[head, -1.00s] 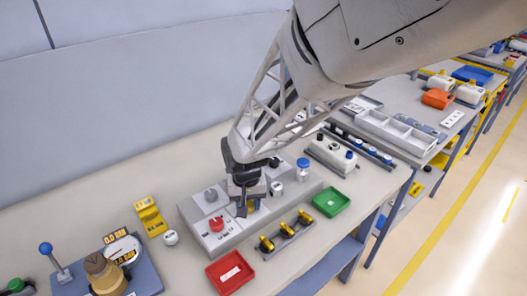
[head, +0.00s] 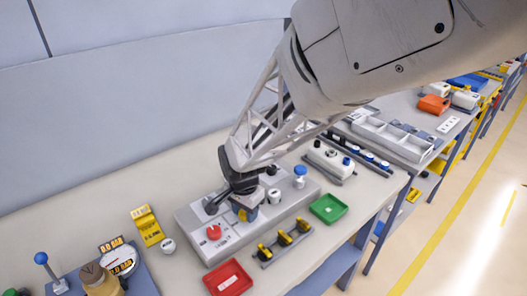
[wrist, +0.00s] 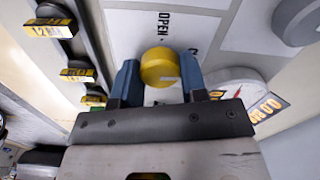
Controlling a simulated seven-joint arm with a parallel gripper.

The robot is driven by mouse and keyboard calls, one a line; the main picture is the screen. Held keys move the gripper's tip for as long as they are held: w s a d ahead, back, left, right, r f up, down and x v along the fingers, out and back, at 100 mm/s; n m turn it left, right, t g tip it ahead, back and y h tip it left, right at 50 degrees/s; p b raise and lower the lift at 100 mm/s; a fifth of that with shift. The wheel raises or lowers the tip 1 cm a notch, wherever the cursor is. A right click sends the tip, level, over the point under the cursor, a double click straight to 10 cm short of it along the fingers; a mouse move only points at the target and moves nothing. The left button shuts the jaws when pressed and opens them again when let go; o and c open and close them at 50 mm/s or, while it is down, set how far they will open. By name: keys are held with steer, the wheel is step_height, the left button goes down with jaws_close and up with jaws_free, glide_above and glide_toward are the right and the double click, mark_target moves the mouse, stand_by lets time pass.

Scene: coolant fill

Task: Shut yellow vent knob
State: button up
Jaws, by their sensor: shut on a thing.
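The yellow vent knob (wrist: 160,67) sits on a pale panel between the two blue fingers of my gripper (wrist: 158,78) in the wrist view. The gripper is shut on the knob, a finger on either side. The word OPEN is printed on the panel beside it. In the head view my gripper (head: 243,207) is down at the grey panel unit (head: 236,240), and it hides most of the knob there.
A red knob (head: 214,232) and a blue-topped post (head: 300,172) stand on the same unit. A red tray (head: 228,278), a green tray (head: 328,208) and a rack of yellow-and-black pieces (head: 285,240) lie in front. A yellow stand (head: 147,226) is to the left.

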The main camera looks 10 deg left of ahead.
stand_by(0.3)
steer(key=o, duration=0.9)
steer(key=shift+r, duration=0.15)
steer(key=shift+r, duration=3.8)
steer(key=shift+d, duration=0.15)
